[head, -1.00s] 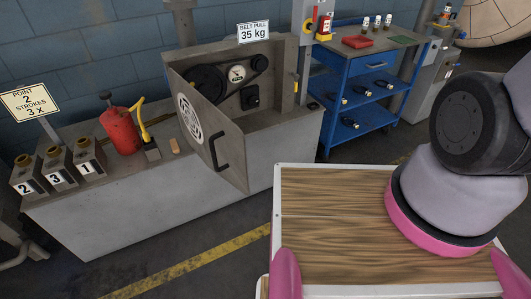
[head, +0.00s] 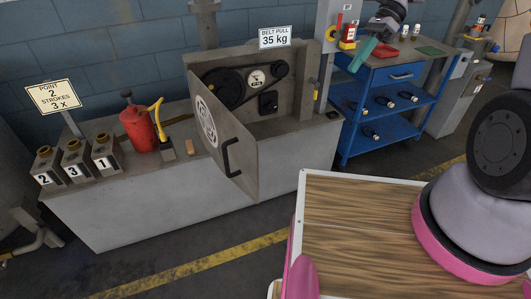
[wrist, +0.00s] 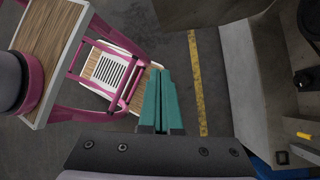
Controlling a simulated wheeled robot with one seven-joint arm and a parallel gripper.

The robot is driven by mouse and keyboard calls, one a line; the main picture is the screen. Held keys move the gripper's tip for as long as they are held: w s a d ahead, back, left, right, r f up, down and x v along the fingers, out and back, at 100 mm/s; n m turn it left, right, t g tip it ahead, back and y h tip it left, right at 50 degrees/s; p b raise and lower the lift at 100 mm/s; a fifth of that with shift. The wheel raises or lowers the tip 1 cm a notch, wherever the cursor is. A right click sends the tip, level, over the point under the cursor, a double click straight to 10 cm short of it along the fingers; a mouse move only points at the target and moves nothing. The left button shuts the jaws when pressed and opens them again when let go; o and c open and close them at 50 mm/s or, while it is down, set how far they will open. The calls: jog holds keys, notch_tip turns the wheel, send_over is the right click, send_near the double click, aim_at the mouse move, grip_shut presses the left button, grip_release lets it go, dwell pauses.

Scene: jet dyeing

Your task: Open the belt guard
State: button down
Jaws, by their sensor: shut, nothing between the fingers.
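The belt guard (head: 226,140) is a grey metal panel with a round vent and a dark bar handle (head: 230,158). It stands swung out from its housing (head: 300,88) on the bench, and the belt and pulleys (head: 245,82) inside are exposed. My gripper (head: 357,63) is at the top right in the head view, to the right of the housing and apart from the guard. Its teal fingers, also in the wrist view (wrist: 159,74), are together and hold nothing. The guard's handle cannot be made out in the wrist view.
A blue cart (head: 385,100) with bottles stands right of the bench. A red oil can (head: 138,130) and several numbered blocks (head: 75,165) sit on the bench left of the guard. Floor with a yellow line (head: 190,262) is clear in front.

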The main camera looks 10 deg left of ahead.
jog(key=s+a+f+m+g+y, duration=0.2)
jog(key=a+f+m+y, duration=0.15)
jog(key=f, duration=0.55)
jog(key=s+a+f+m+g+y, duration=0.25)
jog(key=a+f+m, duration=0.2)
jog(key=f, duration=0.55)
jog(key=s+a+f+m+g+y, duration=0.1)
jog(key=a+f+m+g+y, duration=0.15)
jog(key=f+m, duration=0.45)
jog(key=s+a+f+n, duration=0.2)
jog(key=s+a, duration=0.7)
jog(key=a, duration=0.2)
jog(key=shift+s+a+h, duration=0.15)
jog(key=shift+a+h, duration=0.05)
jog(key=shift+h, duration=0.25)
jog(key=x, duration=1.3)
jog(key=shift+a, duration=0.35)
jog(key=s+d+v, duration=0.2)
jog(key=v, duration=1.1)
jog(key=shift+d, duration=0.35)
